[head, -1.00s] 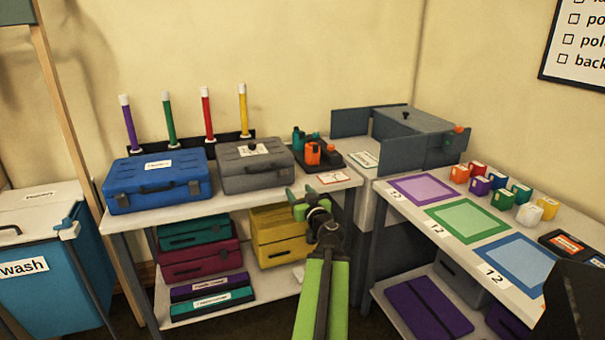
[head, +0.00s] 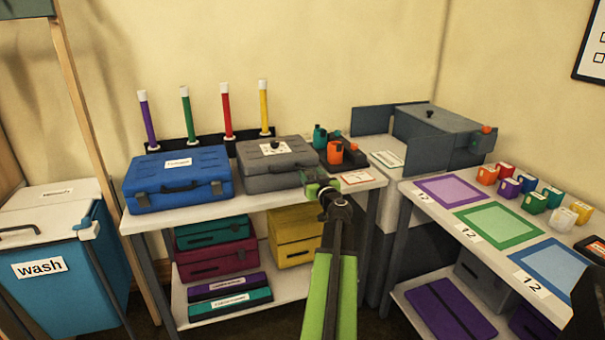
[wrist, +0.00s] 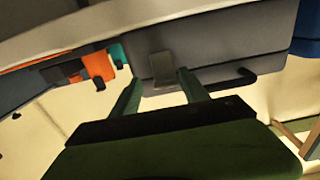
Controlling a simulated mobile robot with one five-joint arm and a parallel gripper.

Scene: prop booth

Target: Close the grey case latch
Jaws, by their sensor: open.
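The grey case (head: 262,180) lies flat with its lid down on the left table, right of the blue case. My gripper (head: 318,188) is at the front right corner of the grey case and hides part of it. The wrist view is turned over and shows the front of the grey case (wrist: 215,50) close up. Its grey latch plate (wrist: 165,68) stands off the front between my two open green fingers (wrist: 159,90), just beyond their tips. The black handle (wrist: 230,82) is right of the latch. I cannot tell whether the fingers touch the case.
The blue case (head: 178,180) stands left of the grey case. Orange (head: 335,152) and teal (head: 319,137) devices stand close on its right, near a label card (head: 357,177). Colored tubes (head: 226,110) stand behind. A second table with mats (head: 498,228) is at the right.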

